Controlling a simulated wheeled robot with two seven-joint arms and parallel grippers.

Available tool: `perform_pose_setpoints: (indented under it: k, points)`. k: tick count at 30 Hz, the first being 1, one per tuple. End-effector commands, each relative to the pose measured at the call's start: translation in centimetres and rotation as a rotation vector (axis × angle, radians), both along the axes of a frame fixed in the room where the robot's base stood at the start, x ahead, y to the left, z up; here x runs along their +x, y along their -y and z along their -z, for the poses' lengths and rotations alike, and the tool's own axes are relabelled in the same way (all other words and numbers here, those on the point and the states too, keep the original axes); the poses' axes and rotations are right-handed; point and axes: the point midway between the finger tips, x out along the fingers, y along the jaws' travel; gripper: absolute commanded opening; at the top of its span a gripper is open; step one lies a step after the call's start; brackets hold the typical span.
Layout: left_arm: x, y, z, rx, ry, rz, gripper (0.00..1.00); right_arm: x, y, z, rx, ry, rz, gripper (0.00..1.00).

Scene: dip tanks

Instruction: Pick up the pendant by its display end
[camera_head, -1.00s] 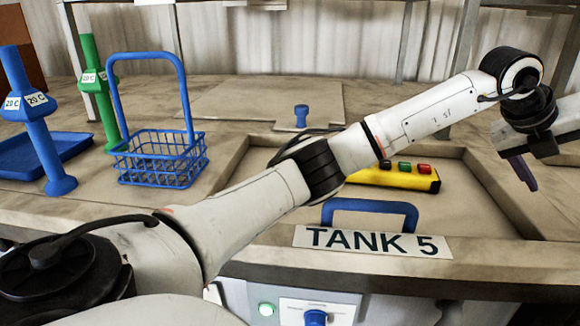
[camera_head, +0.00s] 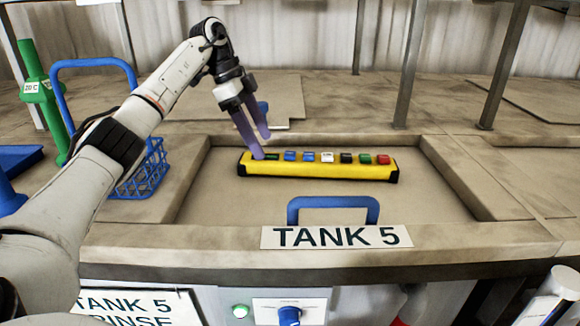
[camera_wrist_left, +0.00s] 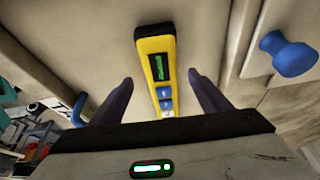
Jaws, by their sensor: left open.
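The pendant (camera_head: 330,171) is a long yellow bar with black end caps, lying on the closed lid of tank 5. Its coloured buttons run to the right, and its small dark green display (camera_head: 271,156) is at the left end. My left gripper (camera_head: 262,146) is open, with purple fingers pointing down at the display end. In the left wrist view the pendant (camera_wrist_left: 146,44) runs between the two spread fingers, with the display (camera_wrist_left: 158,66) between the tips. I see no grip on it; whether a finger touches it I cannot tell. My right gripper is out of view.
The lid's blue handle (camera_head: 333,203) stands in front of the pendant, above the TANK 5 sign (camera_head: 337,236). A blue knob (camera_wrist_left: 288,54) stands behind, close to the gripper. A blue wire basket (camera_head: 150,170) and green post (camera_head: 42,90) are at left. Shelf posts rise behind.

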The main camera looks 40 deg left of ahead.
Motion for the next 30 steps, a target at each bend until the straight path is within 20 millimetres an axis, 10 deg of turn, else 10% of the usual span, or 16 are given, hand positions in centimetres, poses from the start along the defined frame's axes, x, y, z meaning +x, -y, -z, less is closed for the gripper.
perform_pose_setpoints:
  k: [23, 30]
  points:
    - [1.6, 2.0, 5.8, 0.0, 0.004, 0.003, 0.7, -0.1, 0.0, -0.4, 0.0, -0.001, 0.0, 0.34]
    - [1.6, 2.0, 5.8, 0.001, 0.003, 0.003, 0.35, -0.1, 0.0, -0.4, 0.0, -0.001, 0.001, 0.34]
